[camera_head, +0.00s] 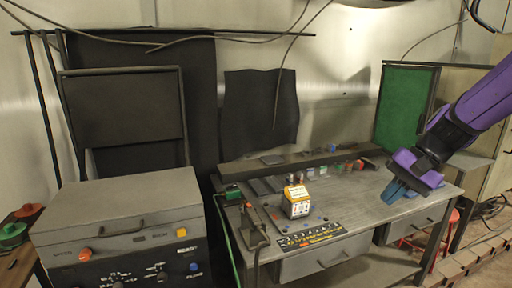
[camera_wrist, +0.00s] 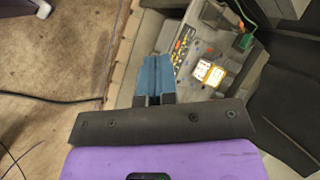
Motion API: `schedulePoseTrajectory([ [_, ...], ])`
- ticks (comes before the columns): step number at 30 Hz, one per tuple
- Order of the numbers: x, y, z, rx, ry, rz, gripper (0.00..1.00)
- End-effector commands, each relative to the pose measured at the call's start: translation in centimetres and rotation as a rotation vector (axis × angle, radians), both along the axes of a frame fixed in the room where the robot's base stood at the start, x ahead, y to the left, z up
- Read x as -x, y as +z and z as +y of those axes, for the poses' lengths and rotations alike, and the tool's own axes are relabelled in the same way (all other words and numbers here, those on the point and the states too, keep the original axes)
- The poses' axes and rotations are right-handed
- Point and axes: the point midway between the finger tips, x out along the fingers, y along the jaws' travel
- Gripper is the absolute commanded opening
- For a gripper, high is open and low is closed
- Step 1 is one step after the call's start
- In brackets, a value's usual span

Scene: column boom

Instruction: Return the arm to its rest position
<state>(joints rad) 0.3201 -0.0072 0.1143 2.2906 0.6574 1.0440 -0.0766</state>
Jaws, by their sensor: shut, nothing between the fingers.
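My purple arm (camera_head: 472,105) reaches in from the right edge of the head view and slants down to the left. My gripper (camera_head: 395,191) hangs over the right end of the grey workbench (camera_head: 352,205). Its blue fingers are together with nothing between them. In the wrist view, my gripper (camera_wrist: 152,75) shows the fingers side by side. I cannot tell the exact gap between the fingertips and the bench top.
A yellow-and-white box (camera_head: 297,201) stands mid-bench, beside a black strip with yellow marks (camera_head: 310,238). A green panel (camera_head: 403,105) stands behind my gripper. A grey control cabinet (camera_head: 120,225) is at left. A red stool (camera_head: 412,247) stands low at right.

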Motion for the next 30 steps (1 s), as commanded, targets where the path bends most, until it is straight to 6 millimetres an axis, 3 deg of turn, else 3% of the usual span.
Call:
schedulePoseTrajectory([
  [9,6.9,4.4,0.7,0.257,0.165,-0.176,0.00],
  [21,14.7,7.9,-0.4,0.545,0.320,-0.423,0.00],
  [30,17.7,8.8,-1.4,0.657,0.367,-0.535,0.00],
])
